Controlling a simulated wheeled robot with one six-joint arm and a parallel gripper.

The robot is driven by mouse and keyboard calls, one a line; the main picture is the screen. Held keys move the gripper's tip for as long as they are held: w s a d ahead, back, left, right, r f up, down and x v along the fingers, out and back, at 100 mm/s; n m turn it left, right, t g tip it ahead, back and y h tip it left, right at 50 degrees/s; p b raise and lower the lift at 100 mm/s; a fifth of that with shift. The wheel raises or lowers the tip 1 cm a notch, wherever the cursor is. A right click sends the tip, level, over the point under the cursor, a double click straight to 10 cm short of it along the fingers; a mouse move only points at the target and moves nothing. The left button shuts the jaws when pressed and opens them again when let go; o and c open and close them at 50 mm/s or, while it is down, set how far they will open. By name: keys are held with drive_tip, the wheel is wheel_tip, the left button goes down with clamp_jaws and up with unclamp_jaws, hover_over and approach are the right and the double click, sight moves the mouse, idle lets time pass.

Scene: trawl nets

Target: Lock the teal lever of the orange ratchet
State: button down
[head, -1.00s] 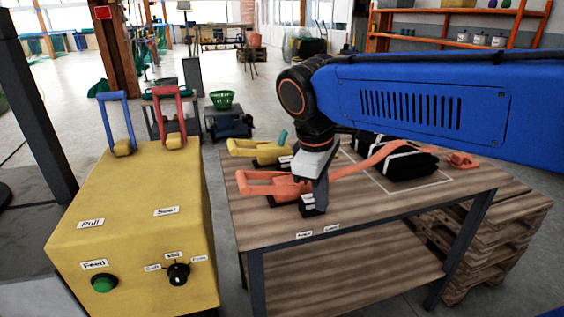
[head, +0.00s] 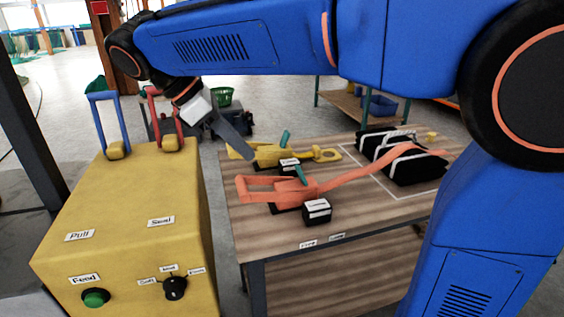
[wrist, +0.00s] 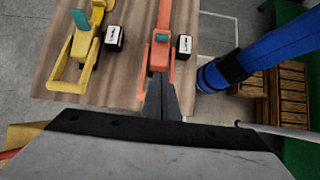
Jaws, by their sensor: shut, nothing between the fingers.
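The orange ratchet (head: 310,190) lies on the wooden table, with its frame-shaped handle at the left and an orange strap (head: 370,168) running right. Its teal lever (head: 299,174) sticks up at a tilt from the body. In the wrist view the teal lever (wrist: 161,37) shows just beyond my fingertips. My gripper (head: 248,155) is shut and empty, pointing down at a slant. In the head view it appears above and left of the orange ratchet, apart from the lever. In the wrist view its tips (wrist: 161,82) overlap the orange handle; the height gap is unclear.
A yellow ratchet (head: 270,154) with its own teal lever (head: 285,138) lies behind the orange one. Black labelled blocks (head: 317,210) stand beside the ratchets. A strapped black bundle (head: 410,166) lies at the right. A yellow machine (head: 130,220) stands left of the table.

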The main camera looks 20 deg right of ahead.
sight(301, 176)
drive_tip(key=shift+w+a+r, duration=0.15)
drive_tip(key=shift+a, duration=0.1)
drive_tip(key=x, duration=1)
drive_tip(key=shift+d, duration=0.25)
drive_tip(key=shift+d+r, duration=0.25)
drive_tip(key=shift+d, duration=0.3)
drive_tip(key=shift+d+r, duration=0.3)
drive_tip(key=shift+d, duration=0.25)
drive_tip(key=shift+d+r, duration=0.25)
drive_tip(key=shift+d, duration=0.4)
